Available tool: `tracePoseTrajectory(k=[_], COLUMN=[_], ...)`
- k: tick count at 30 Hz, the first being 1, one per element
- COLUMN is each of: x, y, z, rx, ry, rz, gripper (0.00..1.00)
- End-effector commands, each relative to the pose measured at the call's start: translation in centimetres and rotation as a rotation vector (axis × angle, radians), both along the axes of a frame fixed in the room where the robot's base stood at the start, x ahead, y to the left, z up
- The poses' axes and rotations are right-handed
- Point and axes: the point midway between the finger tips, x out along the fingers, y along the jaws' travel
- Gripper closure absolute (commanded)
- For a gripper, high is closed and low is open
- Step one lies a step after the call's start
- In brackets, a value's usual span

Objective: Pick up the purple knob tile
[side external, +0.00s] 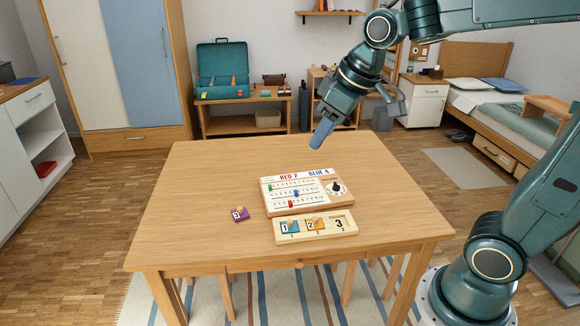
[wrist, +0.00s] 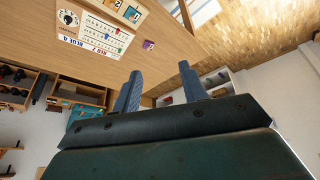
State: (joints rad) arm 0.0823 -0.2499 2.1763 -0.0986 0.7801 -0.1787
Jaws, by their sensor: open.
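The purple knob tile (side external: 240,214) bears a 3 and lies flat on the table, left of the wooden tray (side external: 348,234). It also shows in the wrist view (wrist: 149,45), beyond my fingertips. The tray holds a blue tile (side external: 289,227) marked 1 and an orange tile (side external: 315,224) marked 2. Its right-hand slot, marked 3, is empty. My gripper (side external: 322,134) is high above the back part of the table, well away from the purple tile. In the wrist view, its two fingers (wrist: 160,82) are apart with nothing between them.
A wooden score board (side external: 310,204) with colored sliders and a dial (side external: 336,188) lies behind the tray, to the right of the purple tile. The table (side external: 190,190) is clear to the left of the tile and around it.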

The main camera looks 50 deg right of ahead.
Motion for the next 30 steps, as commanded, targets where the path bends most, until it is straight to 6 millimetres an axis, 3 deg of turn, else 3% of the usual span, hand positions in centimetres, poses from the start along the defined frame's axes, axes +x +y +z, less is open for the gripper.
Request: tracePoseTrajectory(k=[14, 23, 30], x=[11.1, 17.3, 21.5], y=[-2.0, -3.6, -5.1], z=[-4.3, -9.2, -14.2], rx=[-0.007, -0.003, 0.005], ry=[0.035, 0.049, 0.056], rz=[0.115, 0.186, 0.24], gripper=[0.57, 0.57, 0.57])
